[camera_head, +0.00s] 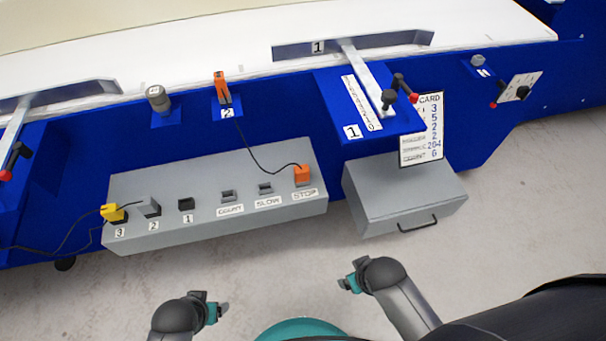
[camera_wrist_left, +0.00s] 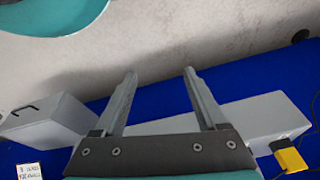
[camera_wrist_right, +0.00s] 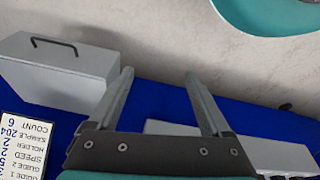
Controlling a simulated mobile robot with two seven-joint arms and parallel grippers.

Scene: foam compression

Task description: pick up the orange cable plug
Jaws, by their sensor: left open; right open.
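The orange cable plug (camera_head: 302,174) sits at the right end of the long grey socket box (camera_head: 270,211), above the STOP label. A black cable runs from it up to an orange piece (camera_head: 222,88) standing on the blue ledge marked 2. My left gripper (camera_head: 221,309) is open and empty, below the box and well apart from the plug; its fingers show in the left wrist view (camera_wrist_left: 160,75). My right gripper (camera_head: 347,282) is open and empty, below and right of the plug; its fingers show in the right wrist view (camera_wrist_right: 159,75). Neither wrist view shows the orange plug.
A yellow plug (camera_head: 112,213) with a black cable sits at the box's left end. A grey drawer box (camera_head: 400,190) with a handle stands right of the socket box. A lever with a red tip (camera_head: 412,97) sticks out above it. Bare floor lies in front.

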